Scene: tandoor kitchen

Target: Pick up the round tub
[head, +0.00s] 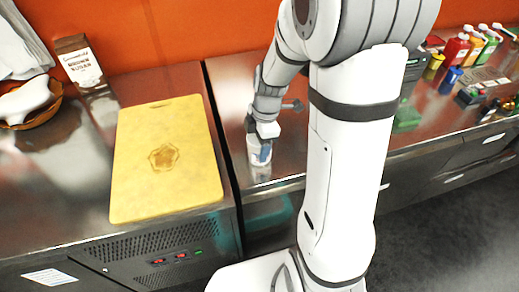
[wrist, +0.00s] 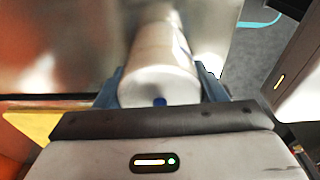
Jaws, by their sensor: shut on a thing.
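The round tub (head: 254,151) is a small pale cylinder on the steel counter, just right of the yellow board in the head view. In the wrist view the tub (wrist: 158,72) lies large between the two blue-grey fingers of my gripper (wrist: 160,92). In the head view my gripper (head: 264,150) comes down on the tub from above, with a finger against its side. The gripper is shut on the tub. I cannot tell whether the tub's base touches the counter.
A yellow cutting board (head: 140,180) lies close on the left. A brown sugar carton (head: 80,64) and a bowl (head: 34,104) stand at the far left. Several coloured bottles (head: 456,48) stand at the right. The steel counter (head: 232,90) behind the tub is clear.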

